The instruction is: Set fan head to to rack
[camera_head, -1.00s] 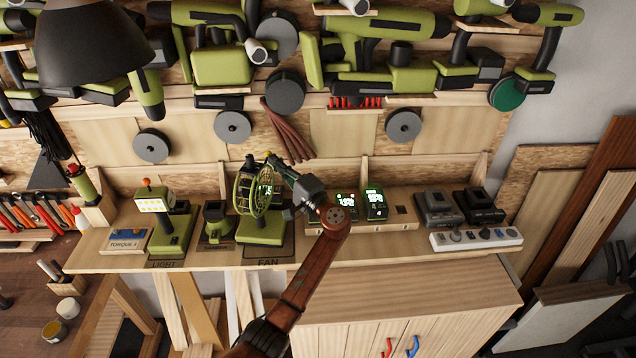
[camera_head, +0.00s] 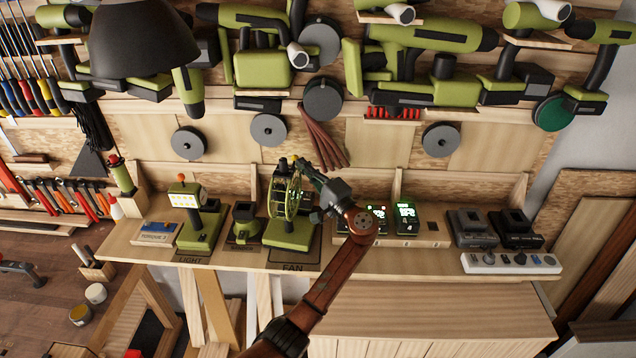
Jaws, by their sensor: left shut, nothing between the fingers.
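The green fan (camera_head: 285,197) stands upright on the shelf, above the FAN label (camera_head: 293,267). My left gripper (camera_head: 304,170) is at the right side of the fan head, close to the cage. It is shut with nothing held; I cannot tell whether it touches the cage. My left arm comes up from the bottom of the view and covers part of the shelf to the right of the fan. My right gripper is out of view.
A green work light (camera_head: 187,195) and a small green device (camera_head: 243,222) stand left of the fan. Lit chargers (camera_head: 405,218), black chargers (camera_head: 515,228) and a white power strip (camera_head: 510,263) are to the right. Green power tools hang above.

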